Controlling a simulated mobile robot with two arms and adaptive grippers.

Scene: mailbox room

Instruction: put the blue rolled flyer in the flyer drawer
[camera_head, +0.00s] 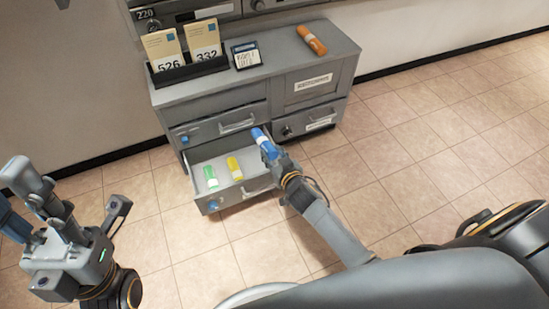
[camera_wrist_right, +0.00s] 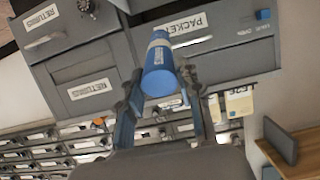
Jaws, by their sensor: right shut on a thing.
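The blue rolled flyer (camera_head: 264,141) with a white band is held in my right gripper (camera_head: 273,157). In the right wrist view the blue flyer (camera_wrist_right: 158,72) sits between the two fingers of the right gripper (camera_wrist_right: 158,98). The flyer is over the right side of the pulled-out lower left drawer (camera_head: 237,197); its height above the drawer is hard to tell. A green rolled flyer (camera_head: 211,177) and a yellow one (camera_head: 235,168) lie in the drawer. My left gripper (camera_head: 78,200) is open and empty, to the left of the drawer.
The grey cabinet (camera_head: 265,84) carries an orange rolled flyer (camera_head: 311,40), a black holder (camera_head: 188,71) with numbered envelopes and a small dark sign (camera_head: 246,55). Its other drawers are shut. Mailboxes (camera_head: 180,8) hang on the wall above. The tiled floor (camera_head: 420,130) on the right is clear.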

